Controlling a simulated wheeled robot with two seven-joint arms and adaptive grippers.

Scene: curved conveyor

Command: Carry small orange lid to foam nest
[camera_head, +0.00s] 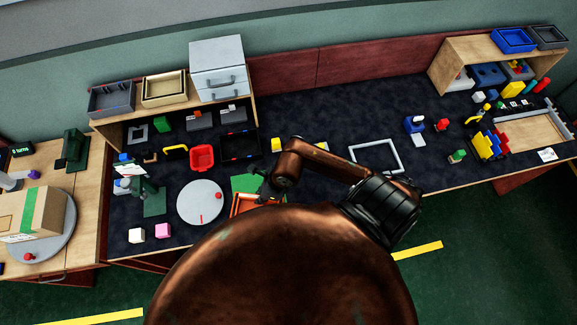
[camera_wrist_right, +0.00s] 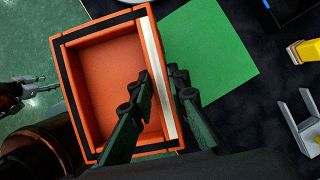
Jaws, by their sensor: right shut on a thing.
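An orange, open, box-shaped piece (camera_wrist_right: 105,70), apparently the small orange lid, lies at the table's front edge. It shows partly hidden behind my arm in the head view (camera_head: 243,203). My right gripper (camera_wrist_right: 160,76) has its fingers on either side of the piece's right wall, which carries a white strip, and is shut on it. In the head view the right gripper (camera_head: 266,190) is small and dark. What seems to be my left gripper (camera_wrist_right: 32,85) shows at the left edge of the wrist view; its jaw state is unclear. I cannot identify the foam nest for sure.
A green mat (camera_head: 246,182) lies just behind the orange piece. A grey round disc (camera_head: 200,203) is to its left. A black tray (camera_head: 240,147) and a red bin (camera_head: 202,158) stand behind. A white square frame (camera_head: 377,158) lies right, with bare table around it.

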